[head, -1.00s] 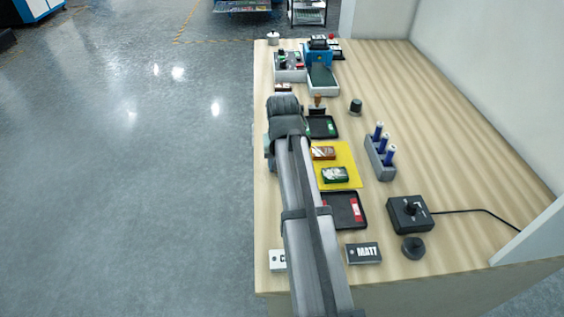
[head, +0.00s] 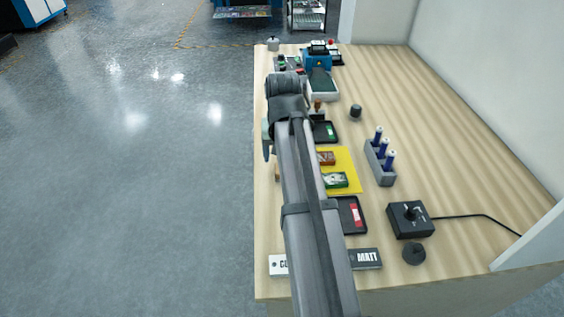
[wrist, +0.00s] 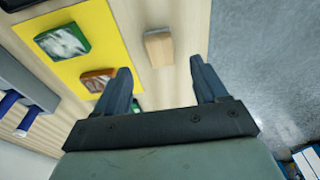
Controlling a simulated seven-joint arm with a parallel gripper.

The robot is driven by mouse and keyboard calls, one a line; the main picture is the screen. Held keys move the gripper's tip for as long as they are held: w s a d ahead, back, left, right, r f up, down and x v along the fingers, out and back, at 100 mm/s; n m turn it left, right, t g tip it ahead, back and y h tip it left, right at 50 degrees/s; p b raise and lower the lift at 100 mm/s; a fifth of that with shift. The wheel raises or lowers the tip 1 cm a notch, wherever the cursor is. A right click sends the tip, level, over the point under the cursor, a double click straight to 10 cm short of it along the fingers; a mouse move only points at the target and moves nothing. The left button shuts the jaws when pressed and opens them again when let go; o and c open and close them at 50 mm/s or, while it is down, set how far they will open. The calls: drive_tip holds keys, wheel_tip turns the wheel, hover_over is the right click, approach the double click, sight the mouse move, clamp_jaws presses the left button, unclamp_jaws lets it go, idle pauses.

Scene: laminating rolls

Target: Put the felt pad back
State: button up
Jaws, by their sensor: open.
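A small light-wood block (wrist: 158,48), which looks like the felt pad, lies on the bench beside the yellow sheet (wrist: 97,30). No felt face can be made out on it. A tan sliver of it shows left of my arm in the head view (head: 277,168). My gripper (wrist: 160,65) is open and empty, its two fingers pointing towards the block, which appears between and just beyond the fingertips. They do not visibly touch it. In the head view my arm hides the fingers and part of the bench.
A green box (wrist: 63,41) and a brown box (wrist: 97,79) lie on the yellow sheet. Black trays with green (head: 325,132) and red (head: 353,215) labels lie beyond and nearer. A grey rack of blue bottles (head: 380,163) stands right. The bench's left edge is close.

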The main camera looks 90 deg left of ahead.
drive_tip(key=shift+d+r, duration=0.2)
drive_tip(key=shift+r, duration=1.1)
drive_tip(key=shift+d+r, duration=0.2)
drive_tip(key=shift+r, duration=1.1)
